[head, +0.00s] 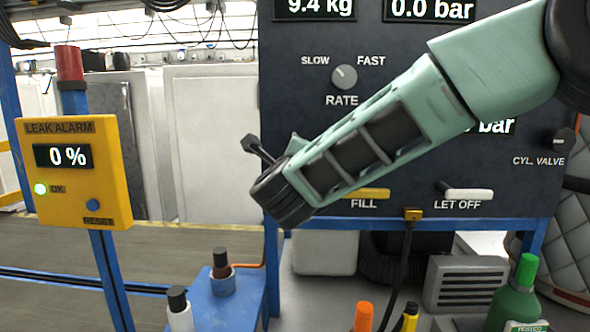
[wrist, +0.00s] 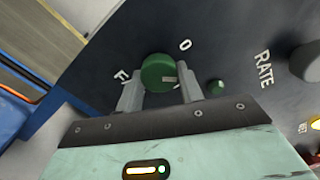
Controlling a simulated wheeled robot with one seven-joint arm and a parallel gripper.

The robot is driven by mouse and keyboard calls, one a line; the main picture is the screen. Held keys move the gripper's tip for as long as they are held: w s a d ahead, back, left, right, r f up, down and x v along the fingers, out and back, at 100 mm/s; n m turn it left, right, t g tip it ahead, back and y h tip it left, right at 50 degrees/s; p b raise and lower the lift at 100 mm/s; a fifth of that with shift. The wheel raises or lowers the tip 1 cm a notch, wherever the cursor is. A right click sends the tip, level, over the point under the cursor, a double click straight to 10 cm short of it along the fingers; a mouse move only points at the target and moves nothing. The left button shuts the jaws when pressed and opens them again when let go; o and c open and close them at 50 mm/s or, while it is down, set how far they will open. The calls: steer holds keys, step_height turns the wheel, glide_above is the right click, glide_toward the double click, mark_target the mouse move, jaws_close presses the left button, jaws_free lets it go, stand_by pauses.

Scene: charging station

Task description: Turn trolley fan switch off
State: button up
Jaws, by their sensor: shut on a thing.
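A round green knob (wrist: 158,72) with a small pale mark stands on the dark panel (wrist: 225,40) in the wrist view. The letters "O" and "F" show beside it, with part of the lettering hidden. My gripper (wrist: 160,90) has one finger on each side of the knob and is shut on it. In the head view my arm reaches across the panel (head: 290,60) to its left part. There the arm hides the knob and its label.
FILL (head: 366,194) and LET OFF (head: 467,193) levers sit below my arm. A yellow leak alarm box (head: 70,170) stands left. Bottles (head: 517,290) stand low in front.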

steer(key=shift+r+n, duration=0.1)
steer(key=shift+n, duration=3.7)
steer(key=o, duration=1)
steer(key=s+b, duration=0.4)
steer(key=s, duration=1.3)
steer(key=shift+s+a+b, duration=0.25)
steer(key=shift+a+b, duration=0.05)
